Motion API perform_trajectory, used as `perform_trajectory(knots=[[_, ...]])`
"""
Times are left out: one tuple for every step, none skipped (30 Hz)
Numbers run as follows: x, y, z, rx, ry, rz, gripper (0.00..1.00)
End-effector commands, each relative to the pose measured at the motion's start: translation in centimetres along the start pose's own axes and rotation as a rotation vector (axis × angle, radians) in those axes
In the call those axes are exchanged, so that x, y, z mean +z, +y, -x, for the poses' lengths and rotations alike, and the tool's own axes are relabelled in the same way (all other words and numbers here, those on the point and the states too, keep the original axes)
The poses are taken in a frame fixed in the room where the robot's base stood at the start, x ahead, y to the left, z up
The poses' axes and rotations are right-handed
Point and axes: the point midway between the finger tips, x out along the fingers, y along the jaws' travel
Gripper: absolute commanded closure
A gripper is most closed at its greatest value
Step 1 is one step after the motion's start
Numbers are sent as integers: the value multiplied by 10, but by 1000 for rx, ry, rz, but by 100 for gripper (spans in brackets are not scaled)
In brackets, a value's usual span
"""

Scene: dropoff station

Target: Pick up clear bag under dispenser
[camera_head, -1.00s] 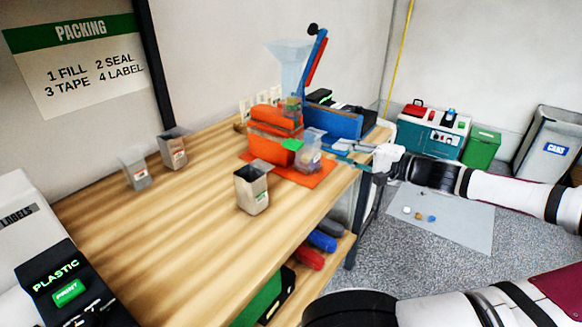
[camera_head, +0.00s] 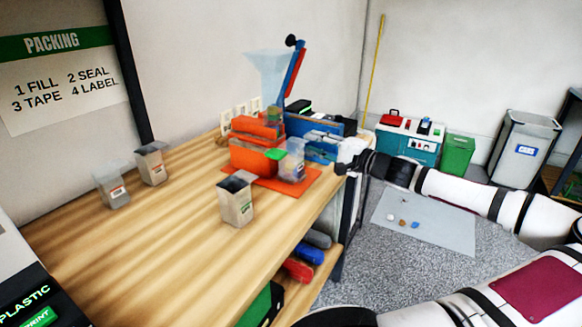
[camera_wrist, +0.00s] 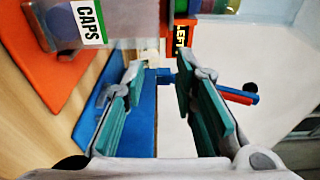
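A clear bag (camera_head: 292,163) with small items inside stands on an orange mat (camera_head: 302,183), beside the orange base of the dispenser (camera_head: 255,153). The dispenser's clear funnel (camera_head: 268,72) rises above.
A blue sealer-like machine (camera_head: 315,128) stands behind the bag, close to my gripper. An open bag (camera_head: 236,202) stands nearer on the wooden table (camera_head: 175,240). Two more bags (camera_head: 112,187) (camera_head: 151,165) stand at the left. A grey floor mat (camera_head: 425,220) lies right of the table.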

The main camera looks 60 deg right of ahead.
Motion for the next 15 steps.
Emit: perform_trajectory(knots=[[1,1,-9,-1,-5,-1,74],[0,2,-14,-1,-4,-1,74],[-1,2,-20,-1,-4,-1,74],[-2,2,-24,0,-4,0,74],[-2,2,-28,-1,-4,0,74],[-2,2,-34,-1,-4,0,74],[-2,2,-36,0,-3,-1,74],[-2,2,-39,0,-3,-1,74],[-2,2,-42,0,-3,-1,74],[-2,2,-43,0,-3,-1,74],[-2,2,-44,0,-2,-1,74],[-2,1,-44,0,-2,-1,74],[-2,1,-44,0,-2,-1,74],[-3,1,-44,0,-1,0,74],[-3,1,-44,0,-1,0,74]])
